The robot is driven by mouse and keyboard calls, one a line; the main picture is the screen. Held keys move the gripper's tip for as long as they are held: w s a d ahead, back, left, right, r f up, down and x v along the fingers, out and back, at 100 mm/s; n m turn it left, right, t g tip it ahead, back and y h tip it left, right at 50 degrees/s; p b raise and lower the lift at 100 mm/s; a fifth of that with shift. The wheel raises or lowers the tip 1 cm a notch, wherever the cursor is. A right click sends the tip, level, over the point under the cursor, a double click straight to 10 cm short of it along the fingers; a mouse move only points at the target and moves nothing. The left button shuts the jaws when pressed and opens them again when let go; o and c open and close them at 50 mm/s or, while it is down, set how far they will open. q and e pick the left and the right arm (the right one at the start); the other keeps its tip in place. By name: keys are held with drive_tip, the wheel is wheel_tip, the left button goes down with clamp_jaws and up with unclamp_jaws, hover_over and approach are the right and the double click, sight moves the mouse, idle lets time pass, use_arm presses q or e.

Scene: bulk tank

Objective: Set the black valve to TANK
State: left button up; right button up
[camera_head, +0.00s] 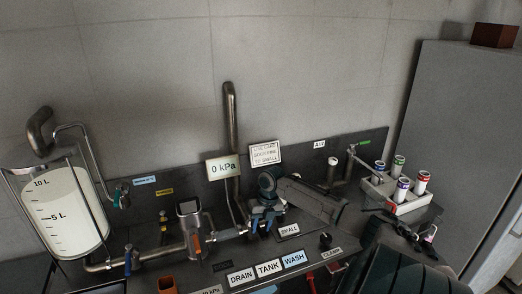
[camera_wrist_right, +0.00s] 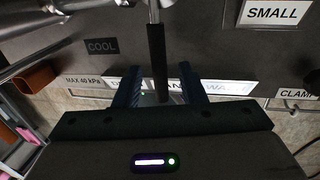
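In the right wrist view the black valve's handle (camera_wrist_right: 158,62) is a dark sleeve on a metal stem, pointing down toward my right gripper (camera_wrist_right: 161,88). The blue-tipped fingers stand on either side of the handle, with a gap on each side, so the gripper looks open. In the head view my right gripper (camera_head: 262,222) is over the pipework and largely hides the valve. The TANK label (camera_head: 269,268) lies between the DRAIN label (camera_head: 241,277) and the WASH label (camera_head: 293,259). My left gripper is not in view.
A clear tank of white liquid (camera_head: 66,215) stands at the left. A 0 kPa display (camera_head: 223,167) is behind. A rack (camera_head: 408,206) of capped bottles is at the right.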

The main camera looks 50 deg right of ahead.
wheel_tip(320, 180, up, 11)
drive_tip(key=s+d+b, duration=0.1)
drive_tip(key=b, duration=0.1)
drive_tip(key=shift+d+f+b, duration=0.2)
drive_tip(key=shift+d+b, duration=0.15)
drive_tip(key=shift+b, duration=0.05)
drive_tip(key=shift+s, duration=0.1)
idle(0.4)
